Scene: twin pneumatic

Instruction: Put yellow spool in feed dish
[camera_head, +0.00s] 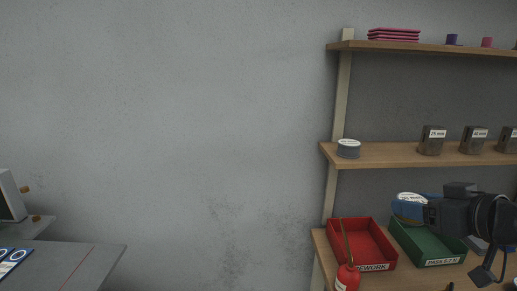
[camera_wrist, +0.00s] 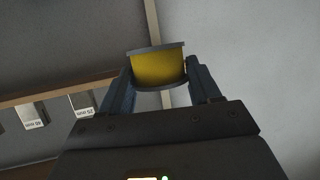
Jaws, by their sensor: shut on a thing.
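The yellow spool (camera_wrist: 158,68), with dark grey flanges, is held between the two fingers of my gripper (camera_wrist: 160,82) in the wrist view. In the head view my gripper (camera_head: 412,208) is at the right, in front of the shelves and over the bins. The spool's pale end (camera_head: 409,197) shows there by the blue fingers, which hide most of it. I cannot make out a feed dish in either view.
A red bin (camera_head: 366,266) marked REWORK and a green bin (camera_head: 441,262) stand on the lower shelf. A grey spool-like item (camera_head: 348,149) and labelled dark blocks (camera_head: 432,141) stand on the middle shelf (camera_head: 385,155). A grey table (camera_head: 75,262) is at left.

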